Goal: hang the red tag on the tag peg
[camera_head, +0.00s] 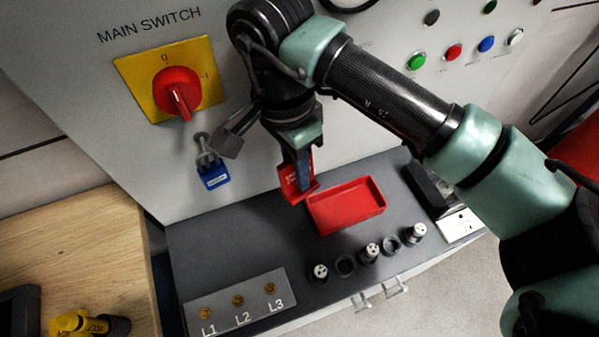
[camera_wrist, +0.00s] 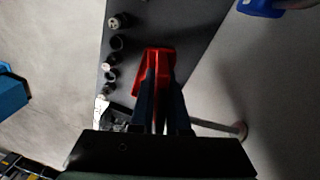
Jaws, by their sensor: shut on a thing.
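My gripper (camera_head: 302,168) is shut on the red tag (camera_head: 289,184), which hangs below the fingers in front of the grey cabinet face. The tag is close to the back left corner of the red tray. In the wrist view, red shows between and beyond my fingers (camera_wrist: 160,100), and I cannot cleanly separate tag from tray there. The head view does not clearly show this rod; my arm covers part of the panel.
The red tray (camera_head: 345,206) lies on the dark shelf (camera_head: 225,235) with several connectors in front. Buttons (camera_head: 453,52) are at upper right.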

